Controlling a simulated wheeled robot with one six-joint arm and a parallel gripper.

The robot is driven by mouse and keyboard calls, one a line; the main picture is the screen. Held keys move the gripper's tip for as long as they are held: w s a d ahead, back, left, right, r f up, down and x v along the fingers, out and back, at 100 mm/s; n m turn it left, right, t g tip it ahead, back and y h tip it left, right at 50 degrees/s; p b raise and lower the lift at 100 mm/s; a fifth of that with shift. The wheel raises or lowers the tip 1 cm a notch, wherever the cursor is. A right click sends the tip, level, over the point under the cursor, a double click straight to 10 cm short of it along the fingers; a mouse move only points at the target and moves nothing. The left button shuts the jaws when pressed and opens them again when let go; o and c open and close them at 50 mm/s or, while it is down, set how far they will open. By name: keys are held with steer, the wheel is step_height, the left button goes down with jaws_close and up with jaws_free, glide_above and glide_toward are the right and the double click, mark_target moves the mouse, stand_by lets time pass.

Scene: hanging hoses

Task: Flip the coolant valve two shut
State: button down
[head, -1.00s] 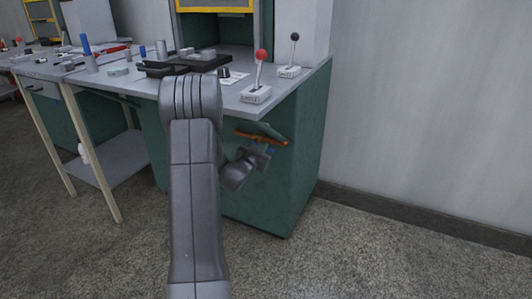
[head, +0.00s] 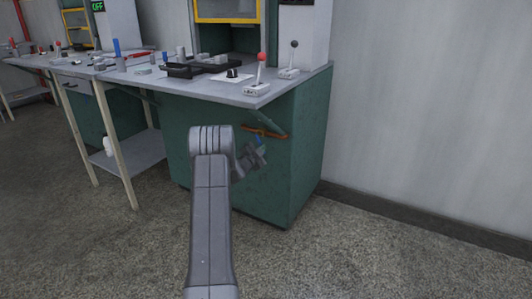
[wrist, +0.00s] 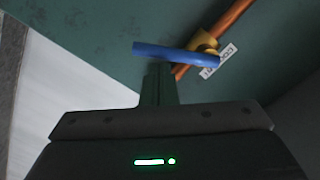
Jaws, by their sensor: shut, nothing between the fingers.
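The coolant valve has a brass body (wrist: 204,41) on an orange-brown pipe (wrist: 232,18), with a blue lever (wrist: 165,51) reaching out to the left in the wrist view. The lever lies at an angle across the pipe's line. In the head view the pipe (head: 264,132) runs along the green cabinet side below the bench top, and the valve is small there. My gripper (wrist: 158,68) is shut and empty, its fingertips just below the lever's left half. I cannot tell whether they touch it. A white label (wrist: 217,60) beside the valve is only partly readable.
The bench top (head: 225,92) overhangs the pipe. It carries a red-knobbed lever (head: 260,62), a dark-knobbed lever (head: 292,52) and a black tray (head: 195,68). The floor (head: 390,255) at the right is clear.

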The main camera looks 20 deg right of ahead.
steer(key=shift+w+a+f+p, duration=0.5)
steer(key=shift+w+a+f, duration=0.15)
steer(key=shift+w, duration=0.1)
steer(key=shift+w+a+f, duration=0.1)
steer(key=shift+w, duration=0.05)
stand_by(0.4)
